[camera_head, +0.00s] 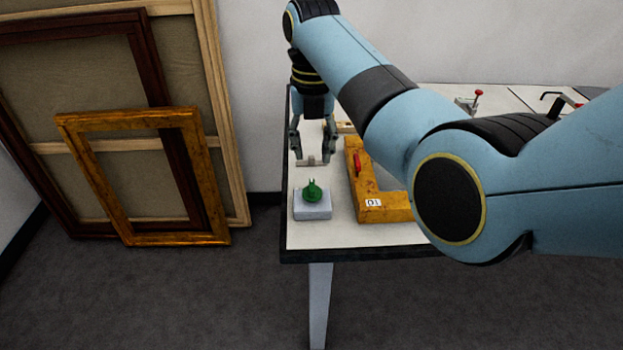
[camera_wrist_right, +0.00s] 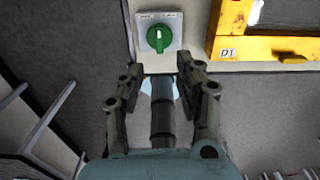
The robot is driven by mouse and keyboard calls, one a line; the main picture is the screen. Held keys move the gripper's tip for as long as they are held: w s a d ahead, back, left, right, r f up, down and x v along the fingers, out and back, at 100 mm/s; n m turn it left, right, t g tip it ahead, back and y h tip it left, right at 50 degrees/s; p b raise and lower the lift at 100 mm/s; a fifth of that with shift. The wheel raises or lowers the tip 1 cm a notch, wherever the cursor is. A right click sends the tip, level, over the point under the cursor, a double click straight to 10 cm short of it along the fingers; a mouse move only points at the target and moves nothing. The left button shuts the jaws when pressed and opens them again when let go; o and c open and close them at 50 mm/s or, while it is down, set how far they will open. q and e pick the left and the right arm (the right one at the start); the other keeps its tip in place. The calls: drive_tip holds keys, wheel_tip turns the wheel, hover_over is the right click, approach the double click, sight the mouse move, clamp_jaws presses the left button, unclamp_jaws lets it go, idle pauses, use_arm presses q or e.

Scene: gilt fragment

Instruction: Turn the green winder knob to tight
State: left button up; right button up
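The green winder knob (camera_head: 313,192) sits on a pale grey block (camera_head: 312,210) near the table's front left corner. In the right wrist view the knob (camera_wrist_right: 157,39) is at the top, on a square plate with small markings that I cannot read for certain. Its ridge is tilted a little right of upright there. My right gripper (camera_head: 312,160) points down behind the knob, apart from it. Its two fingers stand apart with a clear gap in the wrist view (camera_wrist_right: 161,67). A small grey bar shows between the fingertips in the head view; I cannot tell what it is. My left gripper is out of view.
Other small tools are at the table's back right.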

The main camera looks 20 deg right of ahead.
sight(312, 185)
wheel_tip(312, 185, down, 9)
drive_tip(key=shift+b, duration=0.35)
clamp_jaws()
